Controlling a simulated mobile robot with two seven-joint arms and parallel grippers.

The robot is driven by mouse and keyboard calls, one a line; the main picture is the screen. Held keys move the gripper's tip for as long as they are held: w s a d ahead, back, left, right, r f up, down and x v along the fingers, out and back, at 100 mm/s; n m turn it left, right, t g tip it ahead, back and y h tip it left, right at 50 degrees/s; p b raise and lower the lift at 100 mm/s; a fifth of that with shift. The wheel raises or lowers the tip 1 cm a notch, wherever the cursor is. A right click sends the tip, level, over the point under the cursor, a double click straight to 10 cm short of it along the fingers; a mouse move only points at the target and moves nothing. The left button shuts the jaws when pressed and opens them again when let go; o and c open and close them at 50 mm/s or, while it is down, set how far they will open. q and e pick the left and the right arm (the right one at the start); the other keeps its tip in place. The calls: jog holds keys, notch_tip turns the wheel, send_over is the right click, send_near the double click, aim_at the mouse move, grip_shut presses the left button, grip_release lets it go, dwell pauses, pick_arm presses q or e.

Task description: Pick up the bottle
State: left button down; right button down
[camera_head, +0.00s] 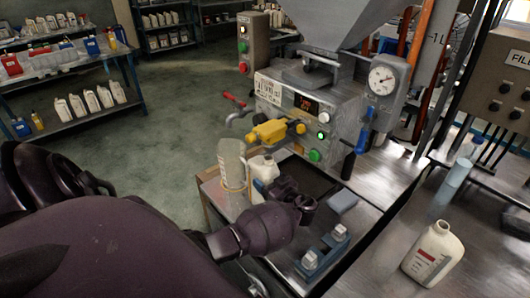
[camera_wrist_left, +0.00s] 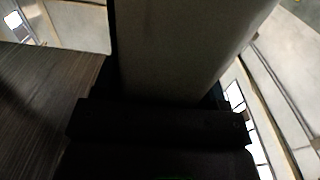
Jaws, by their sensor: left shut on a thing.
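A white bottle (camera_head: 262,171) stands upright at the filling machine's metal bench, partly hidden behind my left gripper (camera_head: 290,196). My left gripper is shut on this bottle. In the left wrist view the bottle's pale side (camera_wrist_left: 185,45) fills the middle, just beyond the dark gripper body. Its base is hidden. Another white bottle (camera_head: 432,256) with a red label stands open on the metal table at the right, apart from the gripper. My right gripper is not in view.
The filling machine (camera_head: 300,112) with its yellow valve (camera_head: 272,131) stands just behind the held bottle. A translucent container (camera_head: 232,165) is close on its left. Blue-grey fixtures (camera_head: 322,252) sit on the bench in front. Shelves with bottles (camera_head: 75,62) stand at the far left.

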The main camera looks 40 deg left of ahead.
pick_arm(q)
jog(key=shift+r+b, duration=0.35)
jog(key=s+a+b, duration=0.1)
jog(key=s, duration=1.6)
jog(key=shift+s+a, duration=0.3)
jog(key=shift+s, duration=0.2)
dwell(0.6)
